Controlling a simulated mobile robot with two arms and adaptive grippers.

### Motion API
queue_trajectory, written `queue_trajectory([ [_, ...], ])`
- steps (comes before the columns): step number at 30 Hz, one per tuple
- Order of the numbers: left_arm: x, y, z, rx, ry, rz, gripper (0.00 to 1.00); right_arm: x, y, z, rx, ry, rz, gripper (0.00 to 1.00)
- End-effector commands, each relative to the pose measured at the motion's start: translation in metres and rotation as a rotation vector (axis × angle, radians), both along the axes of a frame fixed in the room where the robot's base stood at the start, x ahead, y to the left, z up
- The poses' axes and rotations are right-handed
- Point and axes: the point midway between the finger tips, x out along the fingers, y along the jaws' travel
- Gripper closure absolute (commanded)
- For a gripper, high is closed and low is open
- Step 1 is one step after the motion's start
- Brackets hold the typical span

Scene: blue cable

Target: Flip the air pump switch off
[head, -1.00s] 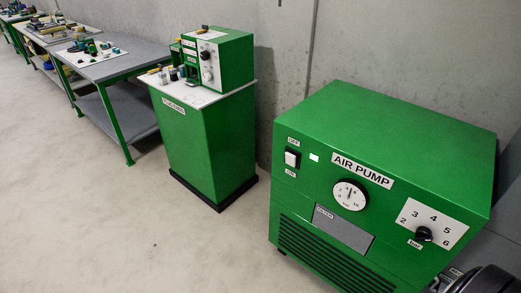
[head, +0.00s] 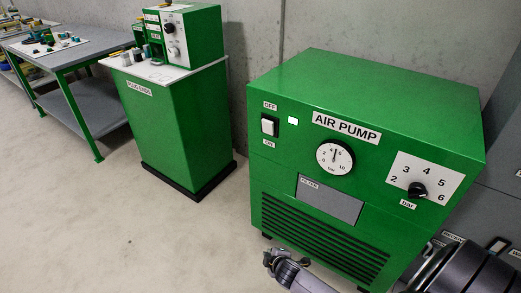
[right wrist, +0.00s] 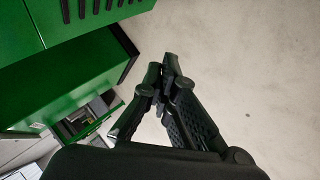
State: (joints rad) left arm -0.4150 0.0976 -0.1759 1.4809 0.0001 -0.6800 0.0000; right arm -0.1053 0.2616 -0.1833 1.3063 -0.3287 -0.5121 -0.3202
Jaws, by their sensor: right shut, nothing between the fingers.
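The green air pump (head: 365,110) stands at the right in the head view. Its switch (head: 268,126) is a white rocker in a black frame on the upper left of the front, with an OFF label above and an ON label below. I cannot tell which way the rocker is tipped. My right gripper (head: 272,262) is low in front of the pump's vents, well below the switch and apart from it. In the right wrist view its fingers (right wrist: 167,72) are shut and empty, over bare floor. My left gripper is not in view.
A small white square (head: 293,121) sits right of the switch. The pump also has a gauge (head: 335,157) and a black bar knob (head: 417,190). A green cabinet (head: 180,130) stands to the left, and a workbench (head: 75,50) beyond it. The floor (head: 90,220) between is clear.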

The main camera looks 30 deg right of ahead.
Motion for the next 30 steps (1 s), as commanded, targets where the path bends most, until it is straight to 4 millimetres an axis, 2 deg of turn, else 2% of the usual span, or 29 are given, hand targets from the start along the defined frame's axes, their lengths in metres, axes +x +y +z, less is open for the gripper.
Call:
queue_trajectory([
  [1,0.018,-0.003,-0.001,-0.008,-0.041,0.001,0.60,0.036,-0.008,0.017,-0.075,-0.081,0.041,1.00],
  [3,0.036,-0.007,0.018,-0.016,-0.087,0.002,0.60,0.072,-0.016,0.060,-0.186,-0.176,0.087,1.00],
  [5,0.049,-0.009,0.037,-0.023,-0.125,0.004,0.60,0.096,-0.021,0.101,-0.281,-0.257,0.115,1.00],
  [6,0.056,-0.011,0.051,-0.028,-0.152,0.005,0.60,0.108,-0.024,0.128,-0.346,-0.310,0.128,1.00],
  [9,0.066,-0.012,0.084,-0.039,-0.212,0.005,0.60,0.125,-0.028,0.196,-0.498,-0.432,0.143,1.00],
  [12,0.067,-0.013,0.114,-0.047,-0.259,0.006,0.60,0.127,-0.029,0.254,-0.623,-0.532,0.137,1.00],
  [15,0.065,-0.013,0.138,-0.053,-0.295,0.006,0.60,0.121,-0.028,0.296,-0.714,-0.603,0.124,1.00],
  [18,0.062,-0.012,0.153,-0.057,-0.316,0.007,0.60,0.114,-0.027,0.323,-0.768,-0.646,0.110,1.00],
  [21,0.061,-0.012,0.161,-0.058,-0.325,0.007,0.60,0.110,-0.027,0.335,-0.791,-0.664,0.103,1.00],
  [30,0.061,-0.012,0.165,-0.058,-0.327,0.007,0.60,0.110,-0.027,0.339,-0.793,-0.666,0.103,1.00],
])
